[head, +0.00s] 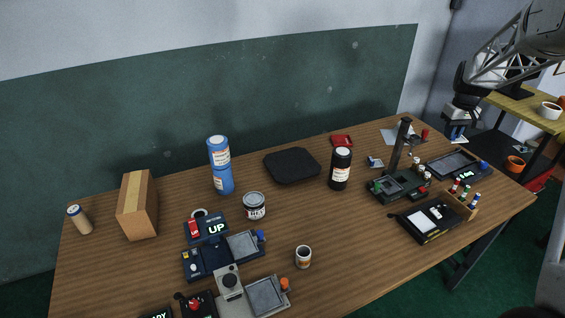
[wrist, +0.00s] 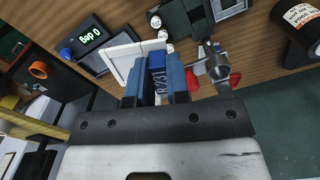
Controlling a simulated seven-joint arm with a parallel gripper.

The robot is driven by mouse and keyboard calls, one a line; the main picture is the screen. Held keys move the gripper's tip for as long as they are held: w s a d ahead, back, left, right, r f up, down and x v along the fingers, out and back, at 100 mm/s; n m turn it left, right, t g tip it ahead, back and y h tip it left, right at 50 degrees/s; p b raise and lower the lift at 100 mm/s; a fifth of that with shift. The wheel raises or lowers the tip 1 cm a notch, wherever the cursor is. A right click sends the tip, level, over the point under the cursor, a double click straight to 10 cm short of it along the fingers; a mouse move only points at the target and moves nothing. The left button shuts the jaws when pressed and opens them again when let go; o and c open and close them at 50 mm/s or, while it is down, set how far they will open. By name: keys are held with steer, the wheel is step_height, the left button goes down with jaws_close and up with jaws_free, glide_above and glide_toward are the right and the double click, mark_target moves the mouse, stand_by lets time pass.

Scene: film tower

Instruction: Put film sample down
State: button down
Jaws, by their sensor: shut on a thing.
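My gripper (head: 459,118) hangs above the back right edge of the table. In the wrist view its two blue fingers (wrist: 162,86) are shut on the blue tab of the film sample (wrist: 157,72), which carries a printed label. A pale, white-edged plate (wrist: 122,57) shows just beyond the fingers; it looks like part of the sample. In the head view the sample (head: 457,133) shows small and blue-white below the gripper, apart from the tabletop. Another small white and blue card (head: 375,162) lies on the table.
A dark device with a grey pad and lit display (head: 455,165) stands below the gripper. Left of it is a post-mounted instrument (head: 398,180). A light box (head: 433,220) and a rack of small bottles (head: 466,196) are in front. A dark bottle (head: 340,170) stands further left.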

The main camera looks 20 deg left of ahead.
steer(key=s+a+f+n, duration=0.1)
steer(key=s+a+n, duration=0.4)
steer(key=a, duration=1.1)
steer(key=s+a+n, duration=0.5)
steer(key=a, duration=1.1)
steer(key=s+a+f+n, duration=0.1)
steer(key=s+a+n, duration=0.4)
steer(key=a, duration=1.1)
steer(key=s+a+f+n, duration=0.2)
steer(key=s+a+n, duration=0.8)
steer(key=s+a, duration=0.4)
steer(key=s+a+f+n, duration=0.3)
steer(key=s+a+n, duration=0.7)
steer(key=s, duration=1.2)
steer(key=a, duration=0.4)
steer(key=shift+a+f, duration=0.2)
steer(key=shift+a, duration=0.15)
